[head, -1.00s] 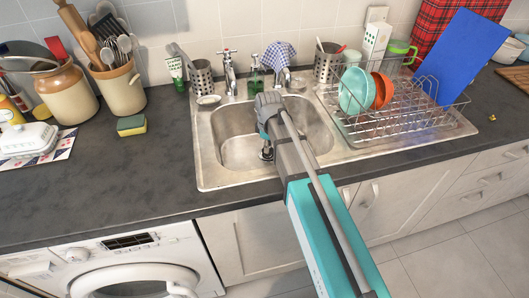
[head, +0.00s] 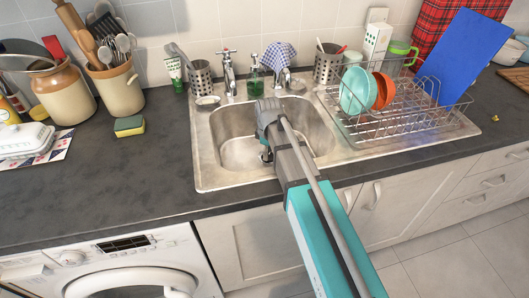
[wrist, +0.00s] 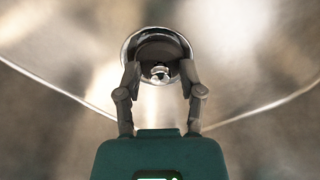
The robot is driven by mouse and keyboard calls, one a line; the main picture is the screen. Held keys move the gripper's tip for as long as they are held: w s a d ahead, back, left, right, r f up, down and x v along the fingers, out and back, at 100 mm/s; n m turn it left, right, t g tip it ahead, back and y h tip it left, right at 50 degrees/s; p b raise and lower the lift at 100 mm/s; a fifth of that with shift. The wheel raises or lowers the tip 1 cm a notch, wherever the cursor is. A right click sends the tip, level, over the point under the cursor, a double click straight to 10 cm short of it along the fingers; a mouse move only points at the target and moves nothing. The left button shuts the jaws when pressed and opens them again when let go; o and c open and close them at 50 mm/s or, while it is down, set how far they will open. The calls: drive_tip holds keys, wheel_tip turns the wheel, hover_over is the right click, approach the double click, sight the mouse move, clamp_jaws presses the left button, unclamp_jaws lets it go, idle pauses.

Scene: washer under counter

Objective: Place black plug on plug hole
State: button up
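My gripper (wrist: 160,80) points down into the steel sink bowl (head: 238,157). In the wrist view its two fingers stand on either side of the dark round plug (wrist: 158,52) with a small shiny knob, and seem to touch its edges. The bright chrome rim of the plug hole (wrist: 127,46) shows around and behind the plug. The plug looks lined up with the hole, but I cannot tell if it is seated or held just above. In the head view my arm hides most of the gripper and the hole.
The tap (head: 229,72) and a green soap bottle (head: 254,84) stand behind the bowl. A wire dish rack (head: 415,122) with bowls and a blue board (head: 462,55) is at right. A sponge (head: 129,126) and jars are at left. The counter left of the sink is mostly clear.

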drive_tip(key=shift+r, duration=0.1)
idle(0.4)
wheel_tip(320, 180, up, 12)
drive_tip(key=p, duration=1.2)
idle(0.7)
drive_tip(key=shift+w, duration=0.2)
idle(0.8)
